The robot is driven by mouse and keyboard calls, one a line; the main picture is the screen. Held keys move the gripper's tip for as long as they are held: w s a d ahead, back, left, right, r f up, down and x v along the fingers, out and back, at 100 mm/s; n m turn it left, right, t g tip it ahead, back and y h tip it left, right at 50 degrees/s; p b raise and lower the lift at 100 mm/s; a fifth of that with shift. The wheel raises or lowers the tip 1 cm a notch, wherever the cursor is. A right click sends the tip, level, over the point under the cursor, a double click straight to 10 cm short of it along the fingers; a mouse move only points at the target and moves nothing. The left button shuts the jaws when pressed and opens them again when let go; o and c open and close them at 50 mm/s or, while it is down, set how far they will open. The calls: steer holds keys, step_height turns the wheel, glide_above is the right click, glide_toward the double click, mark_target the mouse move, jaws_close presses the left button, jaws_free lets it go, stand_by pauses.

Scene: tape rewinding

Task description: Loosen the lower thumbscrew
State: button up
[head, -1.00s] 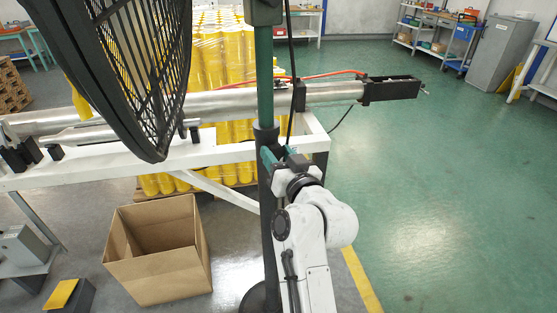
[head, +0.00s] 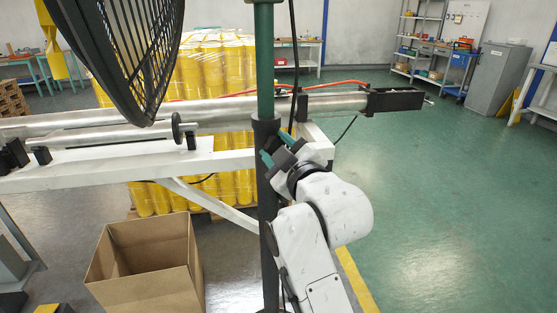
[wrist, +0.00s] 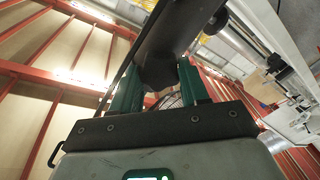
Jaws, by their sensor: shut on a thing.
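The black lower tube of the fan's stand (head: 268,200) rises upright in the middle of the head view, with a green upper tube (head: 265,70) coming out of its collar (head: 265,126). My gripper (head: 275,148) is at the tube just below the collar, its green fingers reaching to it from the right. In the wrist view my gripper (wrist: 158,88) is shut on a dark knob, the lower thumbscrew (wrist: 158,72), which sits between the fingers against the dark tube (wrist: 185,25). In the head view my gripper hides the thumbscrew.
The black fan cage (head: 130,50) hangs at the upper left. A white bench (head: 100,172) with long metal tubes (head: 220,115) runs behind the stand. An open cardboard box (head: 150,285) stands on the floor at left. Green floor (head: 450,190) is free at right.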

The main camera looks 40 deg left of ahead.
steer(key=n+b, duration=0.2)
steer(key=n, duration=0.3)
steer(key=shift+f+n, duration=0.15)
steer(key=shift+n, duration=0.15)
steer(key=shift+f+n+b, duration=0.1)
steer(key=shift+n+b, duration=0.6)
steer(key=shift+n, duration=1.6)
steer(key=shift+s+a, duration=0.1)
steer(key=o, duration=1.1)
steer(key=shift+c, duration=0.2)
steer(key=v, duration=1.1)
